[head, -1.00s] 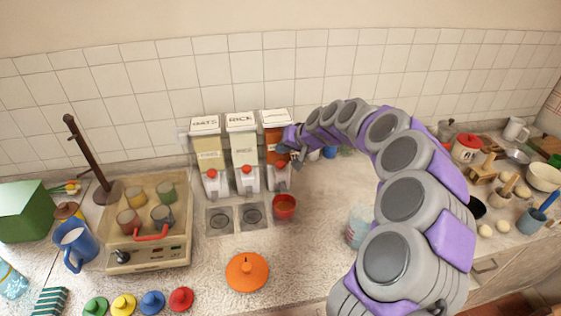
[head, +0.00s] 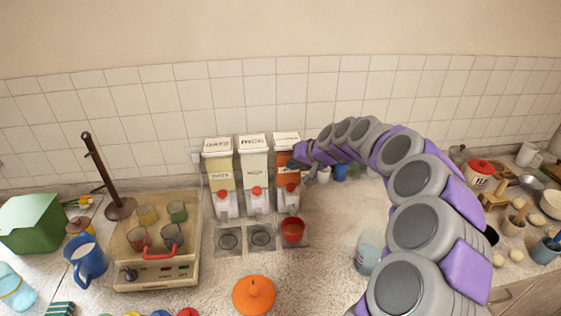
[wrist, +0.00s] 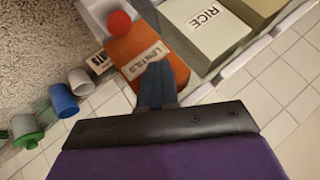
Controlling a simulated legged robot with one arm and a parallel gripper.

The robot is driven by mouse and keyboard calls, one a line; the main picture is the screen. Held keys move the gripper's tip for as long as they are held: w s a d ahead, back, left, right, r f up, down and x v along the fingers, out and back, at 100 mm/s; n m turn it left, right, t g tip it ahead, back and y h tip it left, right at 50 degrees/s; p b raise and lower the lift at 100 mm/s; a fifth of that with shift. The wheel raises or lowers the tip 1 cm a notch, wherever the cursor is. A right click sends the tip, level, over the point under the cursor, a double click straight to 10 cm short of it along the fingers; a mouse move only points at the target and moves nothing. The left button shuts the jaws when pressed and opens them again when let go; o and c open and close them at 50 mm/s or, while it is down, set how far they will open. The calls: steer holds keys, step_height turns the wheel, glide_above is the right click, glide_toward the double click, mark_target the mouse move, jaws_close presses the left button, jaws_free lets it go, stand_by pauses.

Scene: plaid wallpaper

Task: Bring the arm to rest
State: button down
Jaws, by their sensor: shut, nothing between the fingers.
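My arm arches in from the lower right of the head view. My gripper (head: 299,160) is at its far end, in front of the right side of the lentils dispenser (head: 287,153). In the wrist view, my gripper (wrist: 157,85) shows its fingers together and empty, overlapping the orange-brown lentils dispenser (wrist: 140,50). Whether the fingers touch the dispenser I cannot tell.
The rice dispenser (head: 254,175) and oats dispenser (head: 221,175) stand to the left. A red cup (head: 292,231) sits below the lentils spout. An orange lid (head: 254,295) lies in front. The counter's middle is fairly clear.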

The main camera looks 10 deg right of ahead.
steer(key=s+a+r+n+g, duration=0.2)
steer(key=s+a, duration=0.3)
steer(key=s, duration=0.6)
steer(key=s+a+r+n+g, duration=0.25)
steer(key=s+a, duration=0.25)
steer(key=s, duration=0.7)
steer(key=s+d+f+m+g+h, duration=0.1)
steer(key=s+d+f, duration=0.1)
steer(key=s, duration=0.7)
steer(key=s+d+f+g+h, duration=0.2)
steer(key=s+d, duration=0.2)
steer(key=s, duration=0.6)
steer(key=s+d+f+m+g+h, duration=0.1)
steer(key=s+d+f+h, duration=0.1)
steer(key=s, duration=0.8)
steer(key=shift+d+m+g, duration=0.35)
steer(key=shift+d, duration=0.3)
